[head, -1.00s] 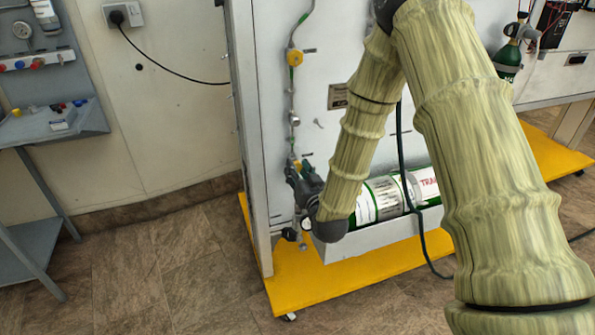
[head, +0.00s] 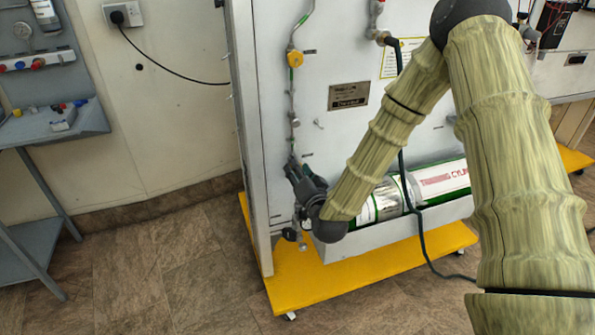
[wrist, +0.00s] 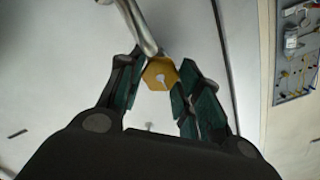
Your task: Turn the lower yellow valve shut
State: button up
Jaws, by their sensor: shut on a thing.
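The lower yellow valve (wrist: 158,71) shows in the wrist view as a yellow, roughly six-sided piece with a pale slot, at the end of a silver pipe (wrist: 137,25). My gripper (wrist: 161,76) has its dark green-padded fingers on both sides of it and is shut on it. In the head view my gripper (head: 293,172) is at the lower part of the thin vertical pipe on the white panel, and it hides the lower valve there. The handle's exact angle cannot be told.
An upper yellow valve (head: 295,58) sits higher on the same pipe. A green and white cylinder (head: 440,180) lies in a tray right of my gripper. A dark hose (head: 403,150) hangs before the panel. The yellow base (head: 330,277) juts out below.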

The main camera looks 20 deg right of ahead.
jog(key=shift+m, duration=0.4)
jog(key=o, duration=1)
jog(key=shift+o, duration=0.2)
jog(key=s, duration=1.2)
jog(key=shift+d, duration=0.25)
